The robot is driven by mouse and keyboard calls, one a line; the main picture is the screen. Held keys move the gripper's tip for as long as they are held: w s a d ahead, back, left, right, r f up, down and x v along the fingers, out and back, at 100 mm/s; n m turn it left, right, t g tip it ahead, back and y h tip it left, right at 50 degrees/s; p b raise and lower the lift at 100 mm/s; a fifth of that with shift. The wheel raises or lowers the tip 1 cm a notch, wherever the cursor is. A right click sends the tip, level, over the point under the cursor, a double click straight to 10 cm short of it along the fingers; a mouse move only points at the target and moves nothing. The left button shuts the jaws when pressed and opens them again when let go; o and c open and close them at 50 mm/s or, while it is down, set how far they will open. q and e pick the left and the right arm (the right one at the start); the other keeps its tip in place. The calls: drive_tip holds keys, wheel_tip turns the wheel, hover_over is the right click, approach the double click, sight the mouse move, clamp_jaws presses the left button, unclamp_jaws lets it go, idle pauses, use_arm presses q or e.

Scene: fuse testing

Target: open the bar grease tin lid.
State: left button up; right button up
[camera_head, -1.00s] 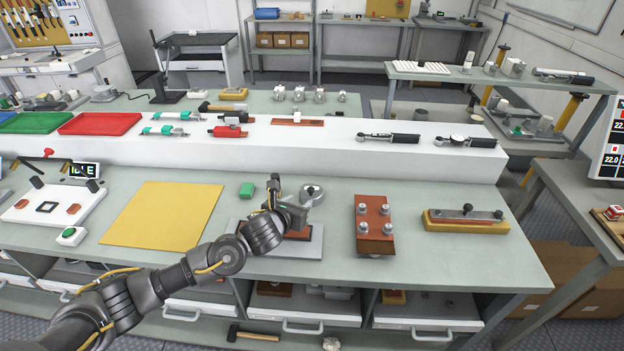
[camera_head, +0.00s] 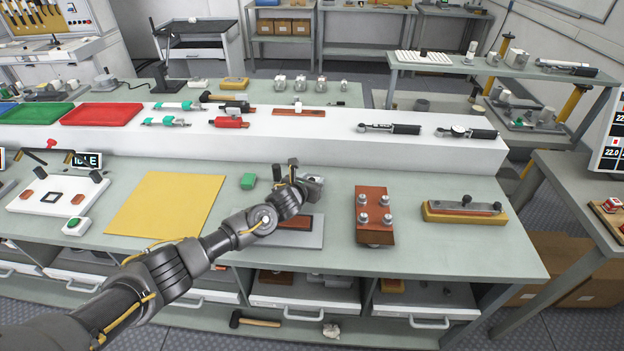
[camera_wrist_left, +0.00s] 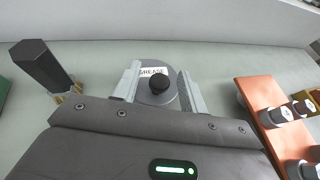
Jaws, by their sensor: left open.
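The grease tin (camera_wrist_left: 156,88) is round and grey, with a white GREASE label and a black knob (camera_wrist_left: 159,82) on its lid. It stands on the bench top between the two fingers of my left gripper (camera_wrist_left: 159,86), which is open around it. Whether either finger touches the tin cannot be told. In the head view my left gripper (camera_head: 308,184) reaches over the bench and hides most of the tin. The lid appears to be on the tin. My right gripper is not in view.
A copper block with silver bolts (camera_head: 374,212) stands to the right of the gripper. A grey plate (camera_head: 300,238) is below the arm. The white raised shelf (camera_head: 330,146) runs behind.

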use_arm(q)
drive_tip(key=shift+w+d+f, duration=0.15)
drive_tip(key=shift+w, duration=0.2)
clamp_jaws()
